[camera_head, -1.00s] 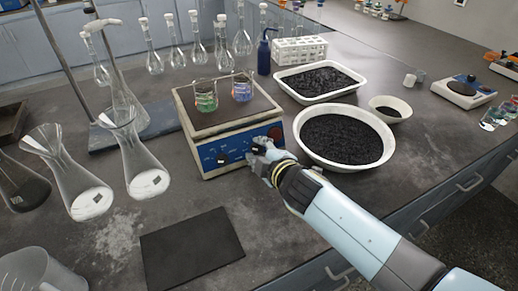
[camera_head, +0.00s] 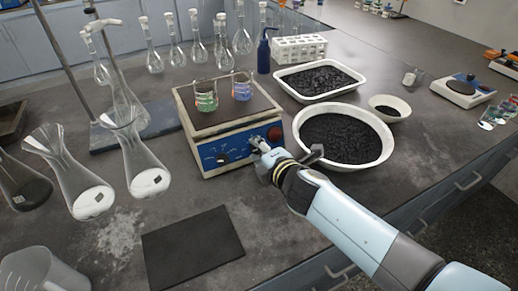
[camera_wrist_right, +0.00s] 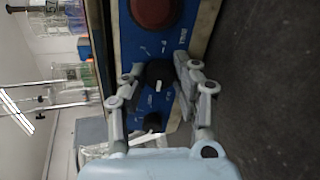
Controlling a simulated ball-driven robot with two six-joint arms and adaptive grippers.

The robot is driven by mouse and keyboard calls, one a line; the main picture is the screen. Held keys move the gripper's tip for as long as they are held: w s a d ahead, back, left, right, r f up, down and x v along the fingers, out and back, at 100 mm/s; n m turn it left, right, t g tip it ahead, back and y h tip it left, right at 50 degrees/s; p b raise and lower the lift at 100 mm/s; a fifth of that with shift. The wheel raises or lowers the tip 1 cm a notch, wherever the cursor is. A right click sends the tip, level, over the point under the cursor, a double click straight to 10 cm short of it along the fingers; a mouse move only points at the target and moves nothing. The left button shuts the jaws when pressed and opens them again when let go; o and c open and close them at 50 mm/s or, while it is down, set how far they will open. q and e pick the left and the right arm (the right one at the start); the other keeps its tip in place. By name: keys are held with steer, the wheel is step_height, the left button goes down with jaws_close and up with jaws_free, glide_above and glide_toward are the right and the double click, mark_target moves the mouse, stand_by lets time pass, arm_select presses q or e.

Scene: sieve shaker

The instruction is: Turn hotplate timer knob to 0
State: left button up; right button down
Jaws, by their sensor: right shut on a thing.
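The hotplate (camera_head: 215,133) is a white box with a blue front panel and a dark top. Its panel carries a black left knob (camera_head: 222,159), a middle knob and a red round part (camera_head: 274,133) on the right. My right gripper (camera_head: 258,147) is at the panel and hides most of the middle knob. In the right wrist view, the fingers of the gripper (camera_wrist_right: 157,82) are shut around the black middle knob (camera_wrist_right: 158,73). The other black knob (camera_wrist_right: 152,122) is below it there. The panel markings are too small to read. My left gripper is not in view.
Two beakers with green (camera_head: 205,98) and blue (camera_head: 242,90) liquid stand on the hotplate. A round bowl of black grains (camera_head: 306,156) is close to my right wrist. Glass flasks (camera_head: 135,165) stand left.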

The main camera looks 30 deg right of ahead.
steer(key=shift+s+f, duration=0.1)
steer(key=c, duration=1)
jaws_free()
steer(key=v, duration=1.2)
